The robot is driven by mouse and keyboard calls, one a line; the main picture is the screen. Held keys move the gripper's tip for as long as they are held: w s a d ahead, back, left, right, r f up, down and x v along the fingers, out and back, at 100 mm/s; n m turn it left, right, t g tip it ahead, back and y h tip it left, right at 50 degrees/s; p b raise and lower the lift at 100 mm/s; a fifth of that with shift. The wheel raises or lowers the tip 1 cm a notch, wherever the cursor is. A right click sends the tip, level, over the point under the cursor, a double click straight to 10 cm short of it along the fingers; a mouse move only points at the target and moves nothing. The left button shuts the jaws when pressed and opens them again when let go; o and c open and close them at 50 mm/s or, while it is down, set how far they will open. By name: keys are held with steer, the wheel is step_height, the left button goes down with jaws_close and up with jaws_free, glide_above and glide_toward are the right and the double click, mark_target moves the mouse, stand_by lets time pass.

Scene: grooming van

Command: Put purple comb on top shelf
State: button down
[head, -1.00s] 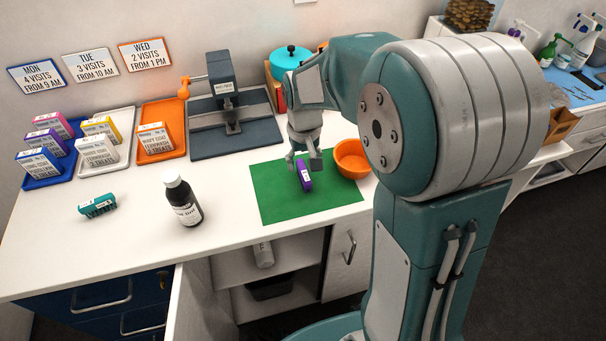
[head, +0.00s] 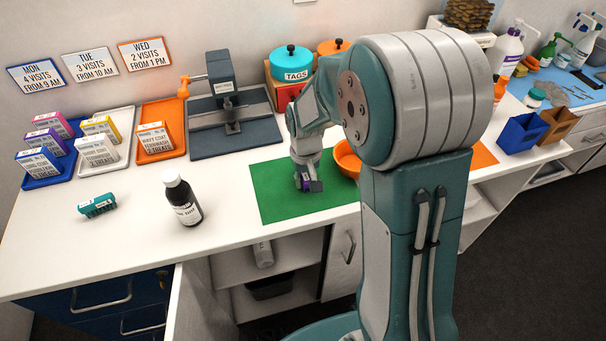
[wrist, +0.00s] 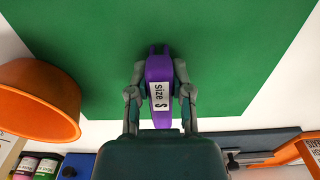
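The purple comb (head: 307,184), with a white "Size S" label, is at the green mat (head: 270,200) on the counter. It also shows in the wrist view (wrist: 160,72), lengthwise between the fingers. My gripper (head: 308,185) points down over the mat, with a finger against each side of the comb. I cannot tell whether the comb still touches the mat. The open cabinet under the counter holds an upper shelf (head: 235,268) with a pale bottle (head: 263,254) on it and a dark bin (head: 271,288) below. The shelf's inside is partly hidden by the counter.
An orange bowl (head: 346,157) stands right beside my gripper, partly behind my arm. The open cabinet door (head: 190,305) juts forward. Trays with boxes line the back left.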

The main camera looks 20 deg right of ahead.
mark_target(306, 178)
stand_by(0.4)
steer(key=shift+r, duration=0.3)
steer(key=r, duration=0.3)
steer(key=shift+s+r, duration=0.25)
steer(key=shift+s, duration=0.1)
steer(key=s+r, duration=0.9)
steer(key=s, duration=0.4)
steer(key=shift+s, duration=0.25)
